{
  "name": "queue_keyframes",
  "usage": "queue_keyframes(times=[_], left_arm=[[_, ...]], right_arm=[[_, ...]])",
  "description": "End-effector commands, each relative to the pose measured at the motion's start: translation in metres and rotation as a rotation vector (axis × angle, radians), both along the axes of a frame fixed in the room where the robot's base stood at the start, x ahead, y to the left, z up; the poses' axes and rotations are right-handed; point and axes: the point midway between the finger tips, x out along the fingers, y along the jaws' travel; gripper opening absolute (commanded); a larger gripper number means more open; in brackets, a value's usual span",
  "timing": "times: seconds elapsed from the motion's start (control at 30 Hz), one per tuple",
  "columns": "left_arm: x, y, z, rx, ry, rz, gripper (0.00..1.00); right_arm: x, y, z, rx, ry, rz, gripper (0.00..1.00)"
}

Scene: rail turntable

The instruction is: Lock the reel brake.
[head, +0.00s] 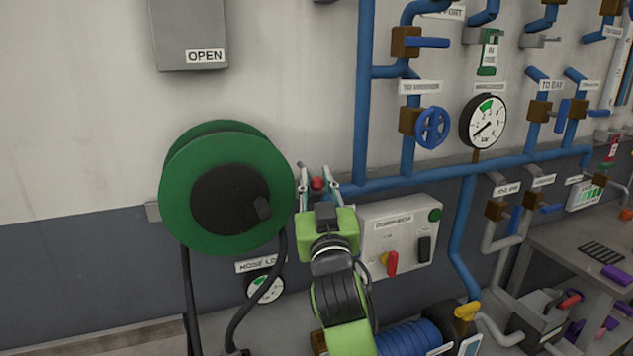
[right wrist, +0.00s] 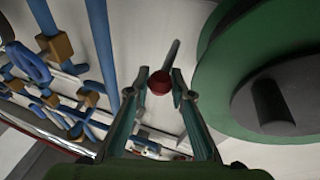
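The green hose reel (head: 180,190) with its dark hub is on the wall at the left. A red knob (head: 317,183) sits just right of the reel; in the right wrist view the red knob (right wrist: 159,83) is on the end of a short grey rod, beside the green reel (right wrist: 225,75). My right gripper (head: 318,173) is open, with one finger on each side of the knob. In the right wrist view my right gripper (right wrist: 155,87) shows gaps between knob and fingers. The knob's mounting is partly hidden by the gripper in the head view. My left gripper is not in view.
Blue pipes (head: 361,110) with a blue handwheel (head: 432,128) and a pressure gauge (head: 483,121) are to the right. A control box (head: 400,240) with a red-yellow switch is close to my right arm. A round gauge (head: 265,287) and black hoses hang below the reel.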

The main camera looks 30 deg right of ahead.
Motion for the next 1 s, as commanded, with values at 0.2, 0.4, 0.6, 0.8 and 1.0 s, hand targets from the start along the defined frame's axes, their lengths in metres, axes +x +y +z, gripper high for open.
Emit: queue_keyframes(times=[0.2,0.4,0.6,0.8,1.0], left_arm=[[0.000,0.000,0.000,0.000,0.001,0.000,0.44],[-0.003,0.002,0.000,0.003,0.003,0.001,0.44],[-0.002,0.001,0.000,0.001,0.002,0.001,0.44],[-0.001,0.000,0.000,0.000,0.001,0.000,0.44],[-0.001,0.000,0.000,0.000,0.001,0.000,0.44]], right_arm=[[-0.001,-0.001,0.004,-0.004,-0.008,-0.002,0.38],[-0.002,0.000,0.001,-0.002,-0.005,-0.001,0.38],[-0.022,0.011,-0.006,0.002,-0.003,0.001,0.38],[-0.050,0.025,-0.014,0.000,-0.005,0.000,0.38],[-0.064,0.032,-0.017,-0.003,-0.007,-0.001,0.38]])
